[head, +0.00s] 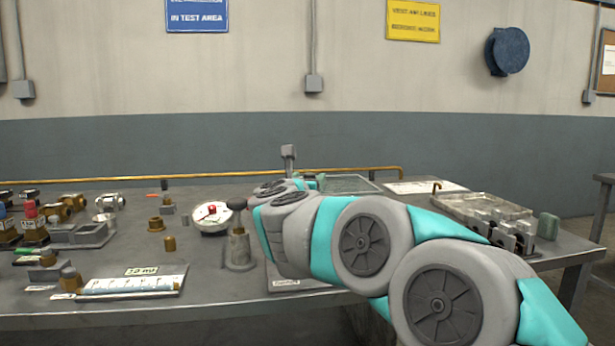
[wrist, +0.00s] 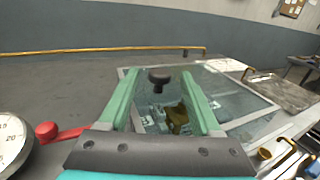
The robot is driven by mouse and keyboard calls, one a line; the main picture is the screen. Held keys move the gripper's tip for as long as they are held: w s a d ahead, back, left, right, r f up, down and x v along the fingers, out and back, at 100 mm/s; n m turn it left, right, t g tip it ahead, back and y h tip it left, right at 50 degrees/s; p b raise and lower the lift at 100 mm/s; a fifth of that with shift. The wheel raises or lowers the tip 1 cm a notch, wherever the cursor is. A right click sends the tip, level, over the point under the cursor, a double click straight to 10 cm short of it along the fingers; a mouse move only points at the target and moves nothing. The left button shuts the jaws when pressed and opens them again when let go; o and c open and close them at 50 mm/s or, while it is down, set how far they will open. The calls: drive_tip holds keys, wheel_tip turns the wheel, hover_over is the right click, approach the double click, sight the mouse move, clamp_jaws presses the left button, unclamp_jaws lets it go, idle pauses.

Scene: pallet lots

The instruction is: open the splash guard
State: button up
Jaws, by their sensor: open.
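The splash guard (wrist: 235,88) is a clear, framed panel in the wrist view, low over the bench. Brass and pale parts show through it. In the head view it shows as a flat greenish pane (head: 348,184) behind my arm. A dark knob (wrist: 159,80) appears between my fingers; I cannot tell whether it is fixed to the guard. My gripper (wrist: 158,72) has two green fingers spread apart, one on each side of the knob in the picture, with no visible contact. In the head view my arm hides most of the gripper.
A round white gauge (head: 211,218) and a black-knobbed post (head: 238,245) stand left of my arm. A metal tray (head: 480,203) lies to the right. A yellow rail (head: 130,178) runs along the bench's back edge. Several fittings crowd the left side.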

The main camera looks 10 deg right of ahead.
drive_tip(key=shift+w, duration=0.1)
drive_tip(key=shift+c, duration=0.2)
clamp_jaws()
idle(0.4)
idle(0.8)
